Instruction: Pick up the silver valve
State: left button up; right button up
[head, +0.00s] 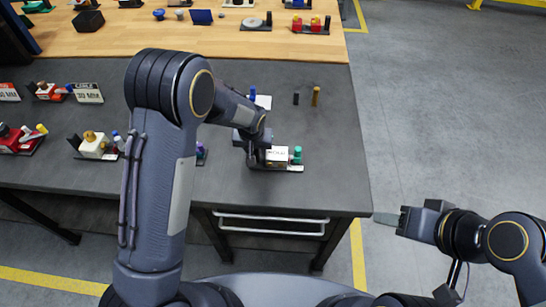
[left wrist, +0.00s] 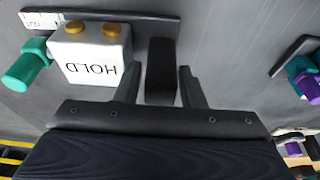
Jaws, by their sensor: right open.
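A fixture with a white box (left wrist: 88,50) marked HOLD, two gold buttons and a teal knob (left wrist: 25,62) stands on a dark base plate. It also shows in the head view as a white box (head: 277,155) near the table's front edge. My left gripper (left wrist: 160,82) is open beside the box, its fingers on either side of a dark block (left wrist: 161,62) with gaps showing. A pale patch shows below that block. I cannot clearly make out the silver valve; my gripper hides part of this fixture. My right gripper (head: 388,219) is open and empty, off the table's right side.
The dark table (head: 325,150) has free room right of the fixture. Other fixtures, such as a white one (head: 94,146), stand at the left. A wooden table (head: 240,42) adjoins behind.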

pick_arm(q)
grip_shut()
notch_tip(320, 180, up, 9)
jog(key=shift+f, duration=4.1)
